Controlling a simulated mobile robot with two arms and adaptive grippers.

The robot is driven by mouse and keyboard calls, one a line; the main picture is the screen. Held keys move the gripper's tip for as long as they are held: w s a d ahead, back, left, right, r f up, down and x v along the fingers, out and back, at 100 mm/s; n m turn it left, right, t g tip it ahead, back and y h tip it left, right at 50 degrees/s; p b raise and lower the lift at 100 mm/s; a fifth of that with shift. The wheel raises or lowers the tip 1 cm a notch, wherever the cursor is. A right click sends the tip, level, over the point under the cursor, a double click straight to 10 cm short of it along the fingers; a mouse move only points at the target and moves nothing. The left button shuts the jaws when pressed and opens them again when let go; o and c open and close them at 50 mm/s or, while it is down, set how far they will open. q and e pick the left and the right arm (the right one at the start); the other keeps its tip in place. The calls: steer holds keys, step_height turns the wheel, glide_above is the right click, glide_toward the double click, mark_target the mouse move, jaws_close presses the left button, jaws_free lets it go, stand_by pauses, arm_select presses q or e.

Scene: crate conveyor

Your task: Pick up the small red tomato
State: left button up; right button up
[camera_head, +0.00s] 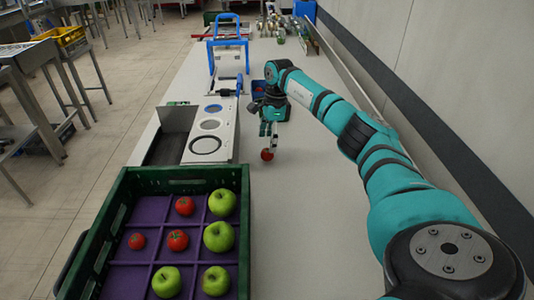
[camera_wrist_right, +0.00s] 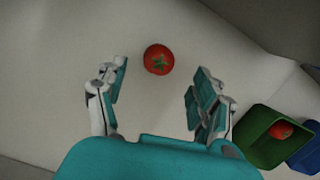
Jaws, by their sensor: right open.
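A small red tomato (camera_head: 267,155) lies on the pale table in the head view, just below my right gripper (camera_head: 268,130). In the right wrist view the tomato (camera_wrist_right: 159,59) shows whole, with its green stem star up. It lies just beyond and between the spread fingers of my right gripper (camera_wrist_right: 160,76), which is open and empty. Three more red tomatoes, one of them at the crate's left (camera_head: 137,241), lie in the green crate (camera_head: 190,174). My left gripper is not in view.
The crate has a purple divided liner and also holds several green apples (camera_head: 219,237). A panel with round openings (camera_head: 208,125) stands left of the gripper. A green bin (camera_wrist_right: 262,147) with a red item and a blue bin (camera_wrist_right: 306,157) are nearby.

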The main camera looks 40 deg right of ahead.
mark_target(267, 155)
steer(key=shift+a+f, duration=0.15)
steer(key=shift+f, duration=0.3)
step_height(267, 155, down, 5)
steer(key=shift+w+a+r+p, duration=0.1)
steer(key=shift+a+p, duration=0.05)
steer(key=shift+p, duration=0.75)
steer(key=shift+c, duration=1)
steer(key=c, duration=0.9)
steer(key=shift+c, duration=0.5)
steer(key=shift+r, duration=0.15)
